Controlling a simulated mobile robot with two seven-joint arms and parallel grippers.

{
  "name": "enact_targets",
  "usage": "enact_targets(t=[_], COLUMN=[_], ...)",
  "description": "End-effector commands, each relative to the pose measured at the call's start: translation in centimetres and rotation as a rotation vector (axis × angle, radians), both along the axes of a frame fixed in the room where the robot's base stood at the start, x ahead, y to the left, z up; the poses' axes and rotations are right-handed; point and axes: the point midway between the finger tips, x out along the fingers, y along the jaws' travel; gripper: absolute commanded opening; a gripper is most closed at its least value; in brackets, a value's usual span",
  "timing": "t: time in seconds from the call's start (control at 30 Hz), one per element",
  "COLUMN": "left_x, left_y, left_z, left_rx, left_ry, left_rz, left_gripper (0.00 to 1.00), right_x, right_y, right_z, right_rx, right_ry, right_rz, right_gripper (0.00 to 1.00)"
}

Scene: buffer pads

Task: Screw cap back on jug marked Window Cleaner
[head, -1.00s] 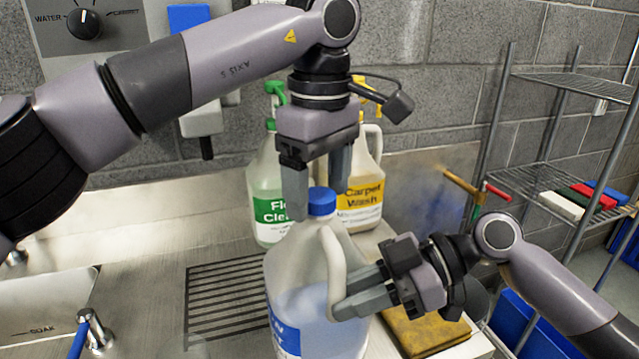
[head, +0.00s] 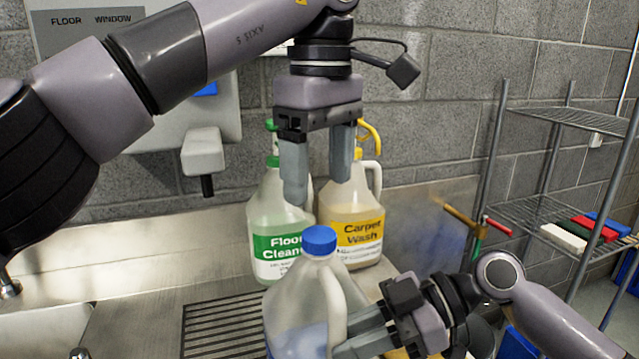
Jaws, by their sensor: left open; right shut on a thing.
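A translucent jug (head: 298,300) with blue liquid stands at the bottom centre of the head view, and its label is mostly cut off. A blue cap (head: 319,239) sits on its neck; I cannot tell how tightly. My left gripper (head: 318,196) points down above the cap, open, with its two fingers apart and clear of the cap. My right gripper (head: 352,341) comes in from the right and is shut on the jug's handle.
A green-labelled Floor Cleaner jug (head: 275,225) and a yellow-labelled Carpet Wash jug (head: 350,205) stand close behind. A drain grate (head: 225,325) and sink (head: 40,330) lie to the left. A wire shelf (head: 560,215) with coloured pads stands at the right.

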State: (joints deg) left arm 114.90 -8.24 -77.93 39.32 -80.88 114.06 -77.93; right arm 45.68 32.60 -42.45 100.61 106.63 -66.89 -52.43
Motion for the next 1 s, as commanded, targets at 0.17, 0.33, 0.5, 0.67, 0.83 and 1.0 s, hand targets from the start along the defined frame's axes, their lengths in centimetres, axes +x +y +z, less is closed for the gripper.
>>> enact_targets(t=[0.17,0.33,0.5,0.67,0.83,1.0], left_x=[0.0,0.0,0.0,0.0,0.0,0.0], left_y=[0.0,0.0,0.0,0.0,0.0,0.0], left_z=[0.1,0.1,0.1,0.0,-0.6,-1.3], left_rx=[0.0,0.0,0.0,0.0,0.0,0.0], left_ry=[0.0,0.0,0.0,0.0,0.0,0.0], left_rz=[0.0,0.0,0.0,0.001,0.001,0.001], left_gripper=[0.75,0.75,0.75,0.75,0.75,0.75], right_x=[0.0,0.0,0.0,0.0,0.3,0.5], right_y=[0.0,0.0,0.0,-0.1,-1.9,-4.5], right_z=[0.0,0.0,0.0,0.0,0.6,1.7], right_rx=[0.001,0.001,0.001,0.0,-0.001,0.0], right_ry=[0.0,0.0,0.0,0.0,-0.002,-0.001], right_rz=[0.001,0.001,0.001,0.0,-0.004,-0.003], right_gripper=[0.0,0.47,0.54,0.54,0.54,0.54])
